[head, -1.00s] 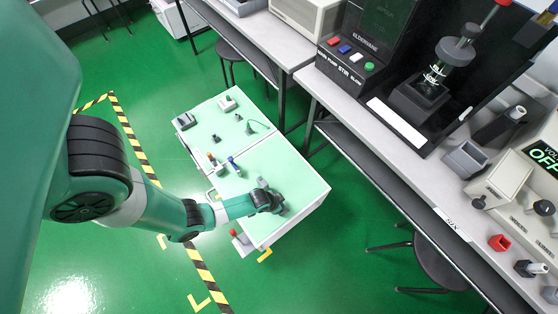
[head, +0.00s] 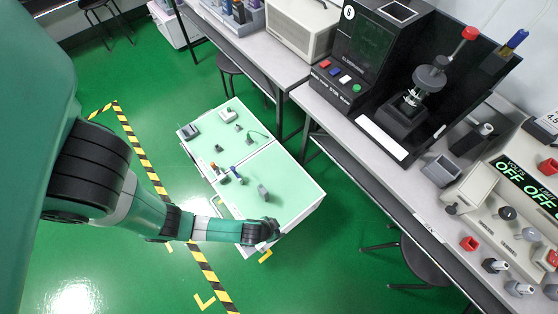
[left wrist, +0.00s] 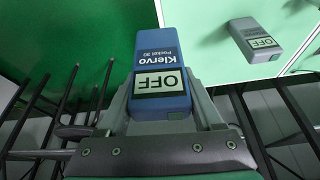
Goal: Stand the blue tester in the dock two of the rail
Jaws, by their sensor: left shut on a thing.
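The blue tester (left wrist: 162,75) shows in the left wrist view, labelled "Klervo Pocket 30" with a display reading OFF. My left gripper (left wrist: 165,110) is shut on it. In the head view my left gripper (head: 270,230) is at the lower right edge of the pale green table top, and the blue tester cannot be made out there. A grey tester (head: 263,192) stands on the table top, apart from the gripper; it also shows in the left wrist view (left wrist: 256,40) with an OFF display. I cannot clearly identify the rail or its docks. My right gripper is not in view.
The table (head: 290,195) has a clear area around the grey tester. Small items, including a blue-topped one (head: 234,169) and an orange-topped one (head: 213,167), stand at its left middle. A grey box (head: 190,131) is at the far left corner. A bench with instruments runs along the right.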

